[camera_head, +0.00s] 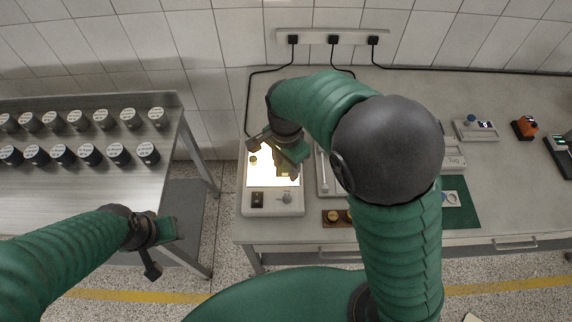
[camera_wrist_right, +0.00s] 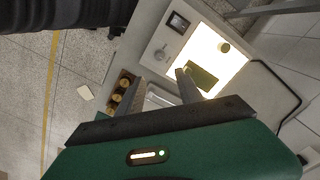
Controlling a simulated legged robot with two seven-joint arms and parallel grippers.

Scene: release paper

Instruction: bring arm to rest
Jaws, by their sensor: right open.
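My right gripper (camera_head: 283,162) is open and hangs over the bright light box (camera_head: 274,201) on the right-hand table. In the right wrist view its two fingers (camera_wrist_right: 166,84) are spread with nothing between them. Beyond one fingertip, a dark green flat piece (camera_wrist_right: 201,79) lies on the lit panel (camera_wrist_right: 212,58), beside a small round object (camera_wrist_right: 225,47). Whether the fingertip touches the piece cannot be told. My left gripper (camera_head: 160,254) is in front of the left table, and its jaw opening cannot be made out.
Several dark jars with white lids (camera_head: 90,154) stand in two rows on the left metal table (camera_head: 50,192). A wooden block with brass pieces (camera_head: 331,217), a green mat (camera_head: 461,216) and an orange device (camera_head: 524,127) are on the right table. Black cables run along the wall.

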